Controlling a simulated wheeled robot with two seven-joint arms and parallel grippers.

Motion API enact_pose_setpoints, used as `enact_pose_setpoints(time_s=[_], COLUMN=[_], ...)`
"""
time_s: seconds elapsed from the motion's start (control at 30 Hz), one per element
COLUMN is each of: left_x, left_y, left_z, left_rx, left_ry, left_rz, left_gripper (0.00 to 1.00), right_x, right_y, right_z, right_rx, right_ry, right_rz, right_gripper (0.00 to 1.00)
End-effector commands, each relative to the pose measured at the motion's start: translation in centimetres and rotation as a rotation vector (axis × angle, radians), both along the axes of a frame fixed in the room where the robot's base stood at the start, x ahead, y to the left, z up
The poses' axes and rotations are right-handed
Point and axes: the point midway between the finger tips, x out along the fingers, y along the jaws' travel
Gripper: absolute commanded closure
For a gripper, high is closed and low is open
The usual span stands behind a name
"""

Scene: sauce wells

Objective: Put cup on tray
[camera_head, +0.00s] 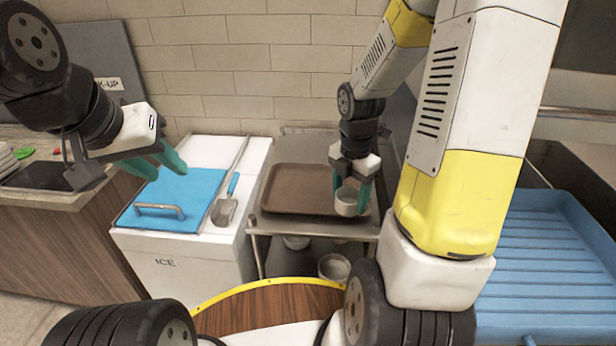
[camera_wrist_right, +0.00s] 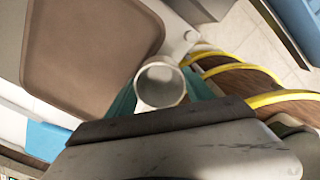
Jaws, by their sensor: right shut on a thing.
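A small whitish cup (camera_head: 347,203) is between the teal fingers of my right gripper (camera_head: 351,196), which is shut on it. In the head view the cup overlaps the right front part of the brown tray (camera_head: 285,190) on a metal cart. In the right wrist view the cup (camera_wrist_right: 160,86) shows its open round mouth, and the tray (camera_wrist_right: 85,50) lies to its upper left. The gap between cup and tray is hard to judge. My left gripper (camera_head: 168,165) is empty, with its teal fingers apart, above the ice bin.
A white ice bin with a blue lid (camera_head: 175,195) and a scoop (camera_head: 226,205) stands left of the cart. Other containers (camera_head: 334,267) sit on the cart's lower shelf. A blue ribbed rack (camera_head: 545,250) is at the right. Most of the tray is bare.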

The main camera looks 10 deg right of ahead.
Motion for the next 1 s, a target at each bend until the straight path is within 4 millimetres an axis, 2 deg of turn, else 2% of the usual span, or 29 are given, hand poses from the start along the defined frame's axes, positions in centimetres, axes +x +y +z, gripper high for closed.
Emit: enact_pose_setpoints(time_s=[0.1, 0.23, 0.37, 0.8, 1.0], left_x=[0.0, 0.0, 0.0, 0.0, 0.0], left_y=[0.0, 0.0, 0.0, 0.0, 0.0], left_z=[0.0, 0.0, 0.0, 0.0, 0.0], left_rx=[0.0, 0.0, 0.0, 0.0, 0.0], left_ry=[0.0, 0.0, 0.0, 0.0, 0.0], left_rz=[0.0, 0.0, 0.0, 0.0, 0.0], left_gripper=[0.64, 0.64, 0.64, 0.64, 0.64], right_x=[-0.9, -1.4, -0.2, 10.4, 13.2], right_y=[-0.4, -0.5, -0.1, 3.8, 4.8], right_z=[0.1, 0.1, -0.1, -1.2, -1.4], right_rx=[-0.003, -0.005, -0.005, -0.005, -0.005], right_ry=[-0.001, 0.0, -0.001, -0.001, -0.001], right_rz=[0.183, 0.299, 0.338, 0.335, 0.333], right_gripper=[0.82, 0.82, 0.82, 0.82, 0.82])
